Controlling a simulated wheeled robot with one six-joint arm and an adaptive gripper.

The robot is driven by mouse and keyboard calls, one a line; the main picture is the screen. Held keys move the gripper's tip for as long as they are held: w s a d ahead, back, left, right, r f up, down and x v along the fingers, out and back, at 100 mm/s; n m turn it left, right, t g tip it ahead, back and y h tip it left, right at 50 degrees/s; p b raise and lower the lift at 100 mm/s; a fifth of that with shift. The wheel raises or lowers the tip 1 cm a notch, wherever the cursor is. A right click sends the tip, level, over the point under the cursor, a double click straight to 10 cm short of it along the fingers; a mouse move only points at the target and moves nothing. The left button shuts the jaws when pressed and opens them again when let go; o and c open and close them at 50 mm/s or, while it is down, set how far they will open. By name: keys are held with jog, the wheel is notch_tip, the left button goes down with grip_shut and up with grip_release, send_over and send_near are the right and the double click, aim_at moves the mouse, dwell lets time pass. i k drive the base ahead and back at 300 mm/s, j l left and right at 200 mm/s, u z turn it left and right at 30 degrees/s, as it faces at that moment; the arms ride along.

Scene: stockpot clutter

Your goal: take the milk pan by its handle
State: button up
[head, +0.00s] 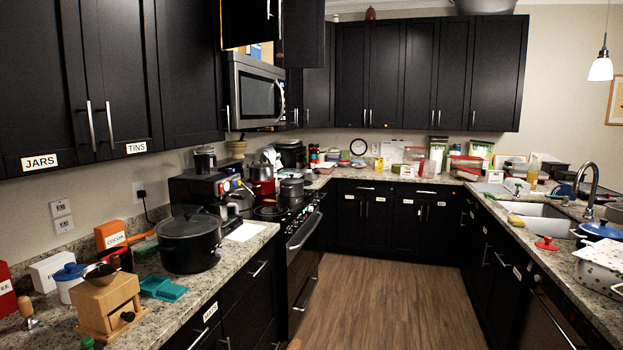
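I cannot make out the milk pan for certain. A large dark stockpot (190,245) with a lid stands on the left counter. An orange handle-like bar (138,239) shows at its left, beside the cocoa box; whatever it joins is hidden or unclear, possibly behind the stockpot. On and around the stove, a grey lidded pot (292,188) and a red pot (262,187) stand farther back. My gripper is not in view.
A wooden coffee grinder (108,305), a teal tray-like item (163,288), a white jar (70,284) and a cocoa box (110,235) crowd the left counter (255,238) around the stockpot. The wooden floor (380,305) between the counters is clear.

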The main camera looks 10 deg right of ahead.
aim_at(309, 174)
jog(key=i+z, duration=0.55)
jog(key=i, duration=0.6)
jog(key=i+j+z, duration=0.2)
jog(key=i, duration=0.6)
jog(key=i+z, duration=0.2)
jog(key=i, duration=2.45)
jog(key=i+l+u, duration=0.1)
jog(key=i, duration=0.75)
jog(key=i+j+u, duration=0.2)
jog(key=i, duration=0.5)
jog(key=i+l+u, duration=0.1)
jog(key=i+u, duration=0.15)
jog(key=i, duration=0.45)
jog(key=i+l+u, duration=0.2)
jog(key=i, duration=0.45)
